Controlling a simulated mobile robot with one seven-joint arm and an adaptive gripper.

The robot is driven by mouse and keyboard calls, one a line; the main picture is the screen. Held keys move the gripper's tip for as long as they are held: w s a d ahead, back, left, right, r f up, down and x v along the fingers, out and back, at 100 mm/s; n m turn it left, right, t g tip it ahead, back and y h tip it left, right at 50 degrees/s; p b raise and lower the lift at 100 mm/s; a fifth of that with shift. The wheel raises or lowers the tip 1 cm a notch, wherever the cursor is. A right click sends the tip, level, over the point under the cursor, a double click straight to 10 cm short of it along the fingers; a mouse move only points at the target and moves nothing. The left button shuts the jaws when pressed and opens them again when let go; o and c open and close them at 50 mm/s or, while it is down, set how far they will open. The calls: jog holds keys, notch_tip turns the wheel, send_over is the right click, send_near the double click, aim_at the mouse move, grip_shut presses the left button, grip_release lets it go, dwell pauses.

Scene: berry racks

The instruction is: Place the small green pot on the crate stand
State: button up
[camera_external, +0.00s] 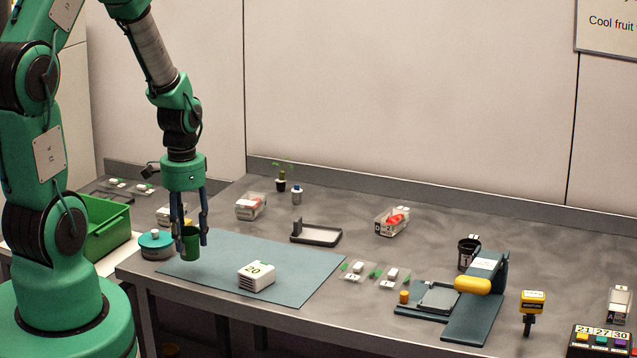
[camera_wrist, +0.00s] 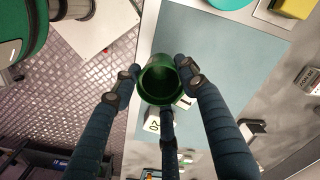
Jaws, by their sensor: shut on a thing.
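The small green pot (camera_external: 190,243) is held upright between the fingers of my gripper (camera_external: 190,238), above the left part of the blue-grey mat. In the wrist view the pot (camera_wrist: 160,82) shows its open, empty-looking top, with my gripper's fingers (camera_wrist: 161,88) closed around it. A green crate (camera_external: 104,228) stands on a pale surface at the left, beside the grey table. I cannot tell for certain which piece is the crate stand; the surface under the crate is mostly hidden.
The mat (camera_external: 215,262) bears a white block marked 20 (camera_external: 256,277). A round teal-topped device (camera_external: 156,245) is close left of the pot. A dark tray (camera_external: 316,235), clear punnets (camera_external: 391,222) and a weighing device (camera_external: 476,290) stand farther right. Much of the mat is bare.

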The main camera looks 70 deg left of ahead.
dwell(0.4)
jog(key=w+a+r+m+p, duration=0.1)
jog(key=w+a, duration=0.3)
jog(key=a, duration=0.7)
jog(key=w+a+r+m+p, duration=0.1)
jog(key=w+a, duration=0.3)
jog(key=a, duration=0.6)
jog(key=w+a+m, duration=0.1)
jog(key=w+a, duration=0.2)
jog(key=a, duration=0.8)
jog(key=s+a+f+m+p, duration=0.1)
jog(key=s+a+f, duration=0.1)
jog(key=a, duration=1.1)
jog(key=s+a+f+m+p, duration=0.1)
jog(key=s+a+f, duration=0.1)
jog(key=a, duration=1.1)
jog(key=shift+a+f+p, duration=0.3)
jog(key=shift+a+f, duration=0.1)
jog(key=shift+f, duration=0.15)
notch_tip(320, 180, down, 6)
jog(key=shift+f, duration=0.15)
